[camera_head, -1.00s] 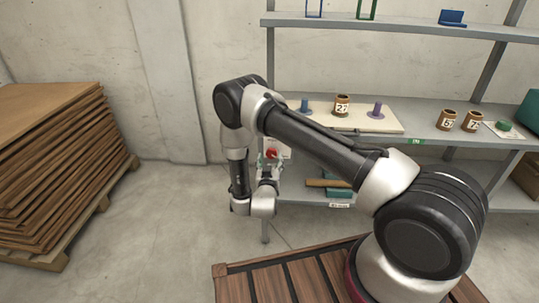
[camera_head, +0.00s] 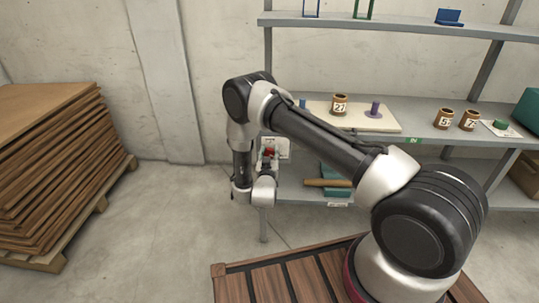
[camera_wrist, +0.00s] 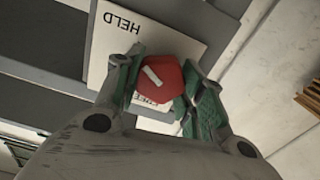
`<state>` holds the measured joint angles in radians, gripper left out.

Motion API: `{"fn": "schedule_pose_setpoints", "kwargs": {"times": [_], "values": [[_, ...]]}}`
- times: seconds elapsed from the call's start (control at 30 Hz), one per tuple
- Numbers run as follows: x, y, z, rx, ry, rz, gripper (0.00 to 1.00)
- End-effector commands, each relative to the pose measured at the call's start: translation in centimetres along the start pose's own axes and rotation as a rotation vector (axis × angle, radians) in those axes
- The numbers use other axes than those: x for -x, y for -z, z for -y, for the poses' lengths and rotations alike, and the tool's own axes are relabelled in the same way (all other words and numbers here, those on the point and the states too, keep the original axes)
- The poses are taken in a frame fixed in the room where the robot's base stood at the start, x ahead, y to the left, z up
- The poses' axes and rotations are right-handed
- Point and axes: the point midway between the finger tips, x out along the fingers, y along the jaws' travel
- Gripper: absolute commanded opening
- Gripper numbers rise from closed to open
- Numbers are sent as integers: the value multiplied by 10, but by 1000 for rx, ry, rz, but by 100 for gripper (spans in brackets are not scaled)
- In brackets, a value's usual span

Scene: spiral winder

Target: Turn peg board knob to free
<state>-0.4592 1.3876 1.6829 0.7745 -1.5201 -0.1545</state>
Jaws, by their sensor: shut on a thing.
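The red knob (camera_wrist: 166,84) has a short white mark on its face, slanting toward the upper left of the wrist view. It sits on a white plate (camera_wrist: 185,38) that reads HELD, upside down in this view; a second word below is partly hidden by knob and gripper. My gripper (camera_wrist: 157,90) is shut on the knob, with a green-padded finger on each side. In the head view my gripper (camera_head: 268,168) is at the shelf's left end, with the red knob (camera_head: 270,153) and white plate (camera_head: 282,143) just behind it. The cream peg board (camera_head: 352,119) lies on the middle shelf.
The peg board carries a blue peg (camera_head: 303,103), a purple peg (camera_head: 375,109) and a numbered brown cup (camera_head: 339,104). More cups (camera_head: 444,118) stand to its right. Stacked boards (camera_head: 60,165) are on the left. Floor between them and the shelf is clear.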

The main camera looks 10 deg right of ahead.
Motion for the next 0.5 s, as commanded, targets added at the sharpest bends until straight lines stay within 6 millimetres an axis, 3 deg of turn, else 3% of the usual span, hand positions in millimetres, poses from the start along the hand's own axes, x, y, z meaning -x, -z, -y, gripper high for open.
{"fn": "schedule_pose_setpoints", "kwargs": {"times": [0.27,0.5], "values": [[0,0,0,50,0,0,15],[0,0,0,199,0,0,15]]}}
